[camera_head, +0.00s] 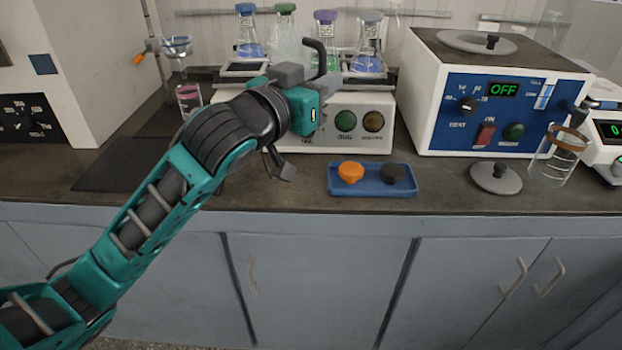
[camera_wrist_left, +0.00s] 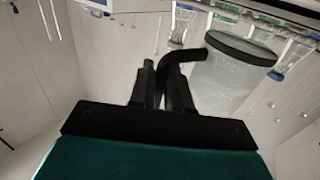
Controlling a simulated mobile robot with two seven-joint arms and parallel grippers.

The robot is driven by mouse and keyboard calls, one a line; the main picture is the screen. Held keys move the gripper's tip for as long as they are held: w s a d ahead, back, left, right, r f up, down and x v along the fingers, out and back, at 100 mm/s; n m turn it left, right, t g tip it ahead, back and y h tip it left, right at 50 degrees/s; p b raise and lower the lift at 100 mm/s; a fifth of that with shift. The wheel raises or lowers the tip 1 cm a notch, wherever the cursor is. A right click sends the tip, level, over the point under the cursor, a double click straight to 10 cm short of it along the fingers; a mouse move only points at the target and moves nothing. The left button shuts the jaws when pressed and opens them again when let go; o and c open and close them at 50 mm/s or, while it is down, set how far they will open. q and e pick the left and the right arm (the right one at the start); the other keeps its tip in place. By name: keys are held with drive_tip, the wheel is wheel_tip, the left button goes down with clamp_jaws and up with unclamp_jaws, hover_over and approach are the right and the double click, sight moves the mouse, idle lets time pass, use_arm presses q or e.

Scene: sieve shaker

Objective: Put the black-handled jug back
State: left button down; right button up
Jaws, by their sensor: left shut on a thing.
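My left gripper (camera_head: 316,82) is shut on the black handle (camera_head: 321,52) of a clear jug (camera_head: 289,48), in front of the shaker with the flasks. In the left wrist view, the fingers (camera_wrist_left: 162,85) close around the handle's stem, and the handle (camera_wrist_left: 187,55) bends over to the jug's dark rim. The jug's translucent body (camera_wrist_left: 228,80) hangs to the right of the fingers there. In the head view, my wrist and gripper hide the jug's lower part. I cannot tell from these views whether its base touches anything. My right gripper is not in view.
Several stoppered flasks (camera_head: 325,45) stand on the shaker (camera_head: 365,110) close to the jug. A blue tray (camera_head: 375,190) with orange and black stoppers lies in front. The blue-fronted bath (camera_head: 500,110), a grey lid (camera_head: 496,178) and a glass beaker (camera_head: 553,165) are at right. A dark mat (camera_head: 115,175) is bare.

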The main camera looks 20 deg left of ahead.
use_arm(q)
wheel_tip(320, 180, down, 16)
drive_tip(key=b, duration=0.5)
drive_tip(key=shift+b, duration=0.3)
drive_tip(key=shift+f, duration=0.3)
drive_tip(key=c, duration=1.1)
unclamp_jaws()
drive_tip(key=shift+f, duration=0.15)
